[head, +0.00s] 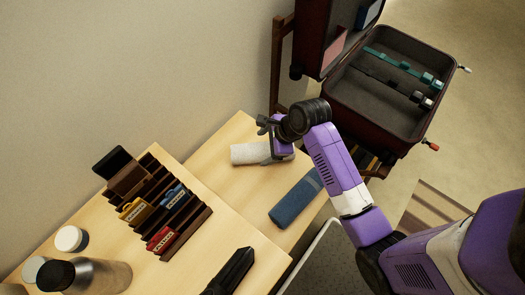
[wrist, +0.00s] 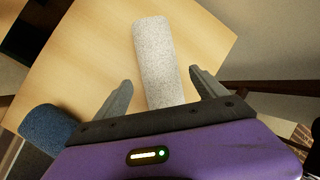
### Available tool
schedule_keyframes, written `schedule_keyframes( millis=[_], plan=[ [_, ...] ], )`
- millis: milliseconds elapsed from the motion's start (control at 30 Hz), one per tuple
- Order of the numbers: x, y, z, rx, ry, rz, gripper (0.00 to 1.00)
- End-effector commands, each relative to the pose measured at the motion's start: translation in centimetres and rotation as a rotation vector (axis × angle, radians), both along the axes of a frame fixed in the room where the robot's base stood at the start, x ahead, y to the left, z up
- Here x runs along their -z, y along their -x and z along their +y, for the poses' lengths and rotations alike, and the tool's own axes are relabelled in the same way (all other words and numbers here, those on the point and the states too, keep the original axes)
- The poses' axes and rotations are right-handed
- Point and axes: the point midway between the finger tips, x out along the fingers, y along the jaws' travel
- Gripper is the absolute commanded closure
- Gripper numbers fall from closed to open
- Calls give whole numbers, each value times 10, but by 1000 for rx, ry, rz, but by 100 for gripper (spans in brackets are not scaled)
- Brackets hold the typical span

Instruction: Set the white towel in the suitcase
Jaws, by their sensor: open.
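The white towel (head: 250,153) is a rolled cylinder lying on the wooden table below my gripper (head: 270,140). In the wrist view the towel (wrist: 157,60) runs lengthwise between the two spread fingers of my gripper (wrist: 160,90). The fingers are open, with a gap on each side of the towel. The towel's near end is hidden behind the gripper body. The open suitcase (head: 345,110) stands at the upper right in the head view. Its dark compartment holds teal and black straps with buckles.
A rolled blue towel (head: 297,199) lies on the table beside the white one; it also shows in the wrist view (wrist: 48,126). A dark wooden organizer (head: 190,222) with colored items stands to the left. A metal bottle (head: 100,276) and white-lidded containers (head: 71,239) are at lower left.

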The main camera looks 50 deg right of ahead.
Motion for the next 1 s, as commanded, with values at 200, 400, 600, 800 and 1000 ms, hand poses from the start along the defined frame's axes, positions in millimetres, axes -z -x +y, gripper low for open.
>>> schedule_keyframes(
  millis=[200,400,600,800,1000],
  plan=[
    [24,-10,3,-3,1,0,18],
    [48,-21,5,-2,3,0,18],
    [54,-24,6,-1,4,-2,18],
    [53,-24,6,-1,4,-2,30],
    [53,-24,5,-2,4,-2,70]
  ],
)
